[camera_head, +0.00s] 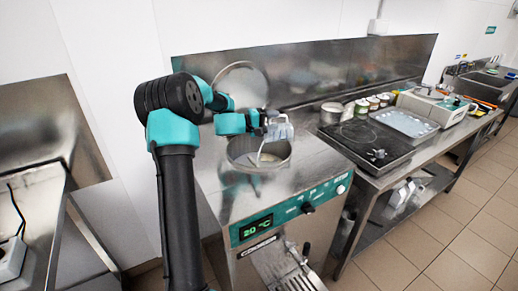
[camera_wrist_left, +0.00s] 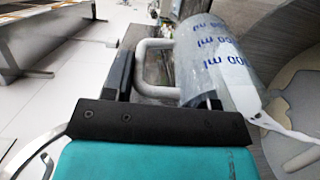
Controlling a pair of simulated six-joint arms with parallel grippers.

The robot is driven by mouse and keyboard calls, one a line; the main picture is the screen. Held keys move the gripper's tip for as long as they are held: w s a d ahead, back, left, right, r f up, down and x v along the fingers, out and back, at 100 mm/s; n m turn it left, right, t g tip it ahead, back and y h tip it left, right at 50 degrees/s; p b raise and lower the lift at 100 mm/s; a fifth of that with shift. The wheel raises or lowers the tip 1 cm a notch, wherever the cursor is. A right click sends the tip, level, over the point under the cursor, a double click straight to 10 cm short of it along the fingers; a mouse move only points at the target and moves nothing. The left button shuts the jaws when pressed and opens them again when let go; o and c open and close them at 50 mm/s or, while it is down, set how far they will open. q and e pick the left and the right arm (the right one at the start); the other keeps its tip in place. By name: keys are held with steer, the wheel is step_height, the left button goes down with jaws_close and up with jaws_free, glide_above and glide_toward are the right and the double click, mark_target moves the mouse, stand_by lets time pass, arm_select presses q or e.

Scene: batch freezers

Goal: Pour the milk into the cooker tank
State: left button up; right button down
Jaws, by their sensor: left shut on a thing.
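My left gripper (camera_head: 266,122) is shut on the handle (camera_wrist_left: 147,62) of a clear measuring jug (camera_head: 281,132). The jug also shows in the left wrist view (camera_wrist_left: 213,60), tilted, with blue ml markings. It is held over the round open cooker tank (camera_head: 240,147) in the top of the steel machine. A pale white streak (camera_wrist_left: 272,124) runs from the jug's lip into the tank, and a pale patch (camera_wrist_left: 298,103) shows inside. How much milk is left in the jug is hard to tell. My right gripper is out of view.
The round tank lid (camera_head: 240,82) stands raised behind the opening. The machine's front has a display reading 20 °C (camera_head: 256,229).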

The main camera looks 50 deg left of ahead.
mark_target(284, 116)
arm_select(q)
steer(key=w+g, duration=0.1)
steer(key=w+d+r+y, duration=0.1)
steer(key=w+d+r+g, duration=0.1)
steer(key=w, duration=0.1)
steer(key=shift+d+g, duration=0.15)
steer(key=shift+g, duration=0.15)
steer(key=shift+s+y, duration=0.1)
steer(key=shift+y, duration=0.2)
steer(key=shift+g, duration=0.4)
steer(key=shift+w+d+r+g+y, duration=0.2)
steer(key=shift+w+g+y, duration=0.15)
steer(key=shift+w+g, duration=0.15)
steer(key=shift+w+d+r+g+y, duration=0.2)
steer(key=shift+w+g+y, duration=0.2)
steer(key=shift+g, duration=0.2)
steer(key=shift+w+d+f+g+y, duration=0.1)
steer(key=shift+w+f+g+y, duration=0.45)
steer(key=shift+g, duration=0.35)
steer(key=w+d+f+g+y, duration=0.3)
steer(key=w+g, duration=0.3)
steer(key=g, duration=0.2)
steer(key=shift+w+f+y, duration=0.25)
steer(key=shift+f+y, duration=0.05)
steer(key=shift+y, duration=0.2)
steer(key=shift+d, duration=0.1)
